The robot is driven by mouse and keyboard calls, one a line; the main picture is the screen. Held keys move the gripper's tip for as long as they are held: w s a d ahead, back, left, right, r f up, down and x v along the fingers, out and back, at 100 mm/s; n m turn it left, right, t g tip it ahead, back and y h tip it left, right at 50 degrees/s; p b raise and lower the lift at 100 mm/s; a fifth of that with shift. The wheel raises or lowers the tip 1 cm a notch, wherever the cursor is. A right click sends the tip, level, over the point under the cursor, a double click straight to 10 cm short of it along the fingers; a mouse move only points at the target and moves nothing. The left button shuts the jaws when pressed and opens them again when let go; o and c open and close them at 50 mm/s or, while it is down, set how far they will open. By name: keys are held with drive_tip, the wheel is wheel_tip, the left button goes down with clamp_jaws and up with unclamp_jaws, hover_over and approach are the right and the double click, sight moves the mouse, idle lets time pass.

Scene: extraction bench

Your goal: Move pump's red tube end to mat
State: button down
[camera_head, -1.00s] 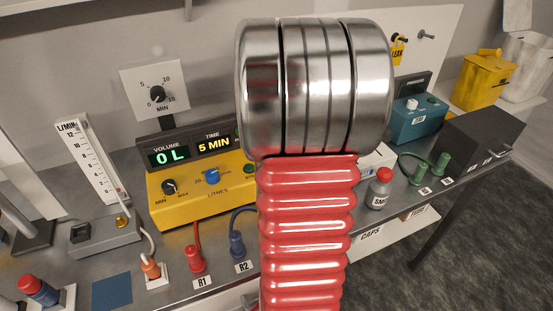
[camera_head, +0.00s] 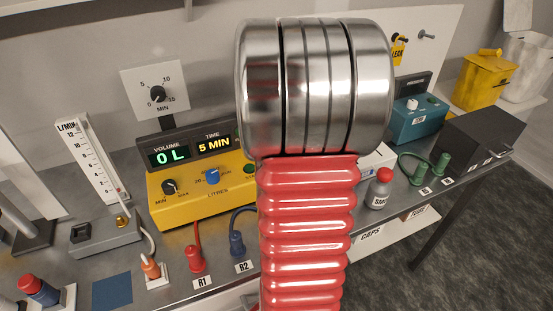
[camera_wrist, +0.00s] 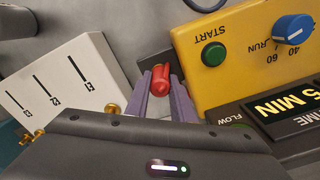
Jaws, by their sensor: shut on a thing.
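My gripper (camera_wrist: 160,95) is shut on a small red thing (camera_wrist: 161,79), seen end-on between its two grey fingers beside the yellow pump (camera_wrist: 245,45). I cannot tell exactly what this red thing is. In the head view my own arm hides the gripper and what it holds. A red tube end (camera_head: 196,259) stands at the label R1, its red tube running up to the front of the pump (camera_head: 195,195). A blue tube end (camera_head: 237,246) stands at R2. The flat blue mat (camera_head: 112,291) lies bare at the bench front, left of R1.
A flowmeter (camera_head: 95,165) and an orange-tipped end (camera_head: 151,268) in a white holder stand left of the pump. A white box (camera_wrist: 60,85) with brass fittings is close to the gripper. A red-capped bottle (camera_head: 380,190) and green ends (camera_head: 430,167) stand at the right.

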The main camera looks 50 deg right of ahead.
drive_tip(key=shift+r, duration=2.75)
idle(0.4)
drive_tip(key=shift+s, duration=0.2)
